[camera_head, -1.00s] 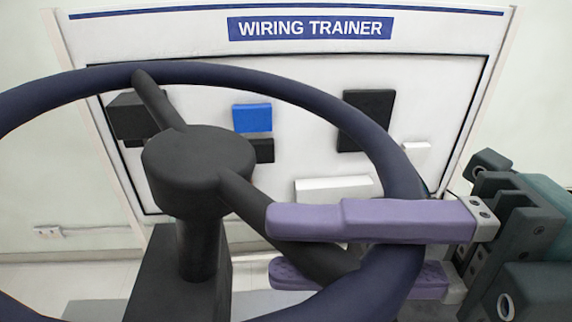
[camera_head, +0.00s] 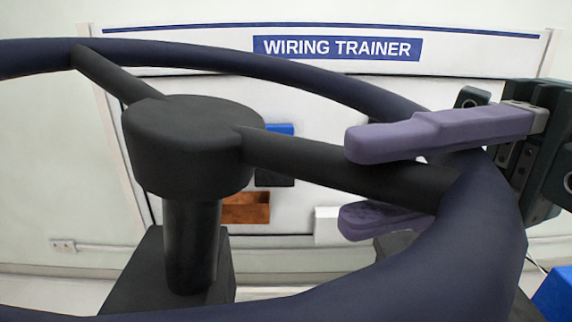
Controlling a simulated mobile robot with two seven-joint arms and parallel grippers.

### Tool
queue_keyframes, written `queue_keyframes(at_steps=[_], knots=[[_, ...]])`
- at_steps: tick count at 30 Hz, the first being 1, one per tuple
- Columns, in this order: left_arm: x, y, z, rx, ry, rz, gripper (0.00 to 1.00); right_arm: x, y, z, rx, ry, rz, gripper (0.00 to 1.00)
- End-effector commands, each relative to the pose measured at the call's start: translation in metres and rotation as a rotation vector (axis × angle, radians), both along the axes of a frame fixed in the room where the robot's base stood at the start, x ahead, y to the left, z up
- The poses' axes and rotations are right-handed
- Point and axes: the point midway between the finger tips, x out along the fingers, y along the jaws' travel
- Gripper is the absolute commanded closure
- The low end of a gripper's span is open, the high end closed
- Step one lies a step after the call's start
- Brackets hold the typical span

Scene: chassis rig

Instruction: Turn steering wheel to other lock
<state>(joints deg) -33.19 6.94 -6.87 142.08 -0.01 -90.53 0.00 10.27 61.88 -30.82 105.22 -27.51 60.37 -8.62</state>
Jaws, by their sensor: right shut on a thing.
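The steering wheel (camera_head: 440,270) has a dark navy rim, a black hub (camera_head: 190,145) and black spokes, and fills much of the head view. It stands on a black column (camera_head: 191,245) at the left. My right gripper (camera_head: 365,182) comes in from the right with its purple fingers above and below the wheel's right side. The far left of the rim is out of view. My left gripper is not in view.
A white wiring trainer board (camera_head: 340,95) stands behind the wheel. It carries a blue block (camera_head: 281,129), an orange-brown box (camera_head: 247,208) and a white box (camera_head: 327,225), partly hidden by the wheel. A blue object (camera_head: 556,293) shows at the lower right.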

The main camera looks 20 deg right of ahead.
Motion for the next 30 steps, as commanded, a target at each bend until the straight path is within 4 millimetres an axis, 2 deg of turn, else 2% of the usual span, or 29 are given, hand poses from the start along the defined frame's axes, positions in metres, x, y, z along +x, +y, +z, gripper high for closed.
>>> queue_keyframes(at_steps=[7, 8, 15, 24, 26, 30], knots=[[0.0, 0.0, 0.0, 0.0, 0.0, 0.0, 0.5, 0.003, -0.002, -0.001, -0.007, -0.001, -0.013, 1.0], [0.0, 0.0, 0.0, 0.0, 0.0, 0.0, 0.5, 0.003, -0.002, -0.001, -0.007, -0.001, -0.013, 0.62], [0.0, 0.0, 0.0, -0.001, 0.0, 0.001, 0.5, 0.002, -0.001, -0.001, -0.005, -0.001, -0.009, 0.36], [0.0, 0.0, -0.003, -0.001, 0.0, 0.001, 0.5, 0.002, -0.004, -0.003, -0.006, 0.0, -0.008, 0.36], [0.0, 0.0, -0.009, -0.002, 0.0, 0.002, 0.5, 0.002, -0.011, -0.005, -0.008, 0.001, -0.01, 0.36], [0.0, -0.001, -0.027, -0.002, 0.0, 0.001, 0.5, 0.001, -0.036, -0.009, -0.011, 0.0, -0.011, 0.36]])
